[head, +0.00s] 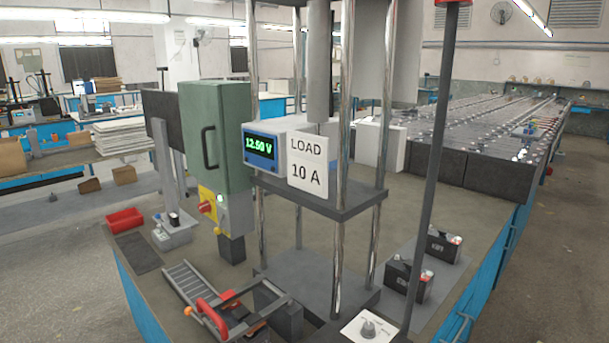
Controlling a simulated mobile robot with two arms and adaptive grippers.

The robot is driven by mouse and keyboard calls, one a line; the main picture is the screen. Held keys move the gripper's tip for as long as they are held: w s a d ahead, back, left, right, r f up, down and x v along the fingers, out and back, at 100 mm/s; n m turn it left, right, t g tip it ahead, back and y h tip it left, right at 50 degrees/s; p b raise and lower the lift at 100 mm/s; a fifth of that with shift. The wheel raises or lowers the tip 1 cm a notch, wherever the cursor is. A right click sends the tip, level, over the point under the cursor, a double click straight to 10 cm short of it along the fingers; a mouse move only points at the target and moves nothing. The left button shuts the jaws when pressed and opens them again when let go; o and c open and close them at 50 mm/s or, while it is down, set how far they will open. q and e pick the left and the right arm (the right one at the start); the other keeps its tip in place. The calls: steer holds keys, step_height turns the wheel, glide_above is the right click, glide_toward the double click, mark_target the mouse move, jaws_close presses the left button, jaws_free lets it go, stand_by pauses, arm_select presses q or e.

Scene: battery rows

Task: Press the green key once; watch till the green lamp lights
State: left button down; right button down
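No green key and no green lamp can be clearly made out. A green cabinet (217,135) with a dark handle stands left of the middle. Below it is a yellow control panel (208,197) with a red knob (207,208), a small whitish bright spot (220,198) and a small yellow part (217,231). A blue-fronted meter (260,148) reads about 12.50 V in green digits, beside a white sign (307,165) reading LOAD 10 A. Neither of my grippers shows.
Chrome posts hold a dark shelf (335,205) mid-bench. A red-handled roller fixture (207,310) and a dark knob on a white plate (368,328) are at the front. Two black batteries (408,280) (443,244) stand right. A red tray (125,219) lies left.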

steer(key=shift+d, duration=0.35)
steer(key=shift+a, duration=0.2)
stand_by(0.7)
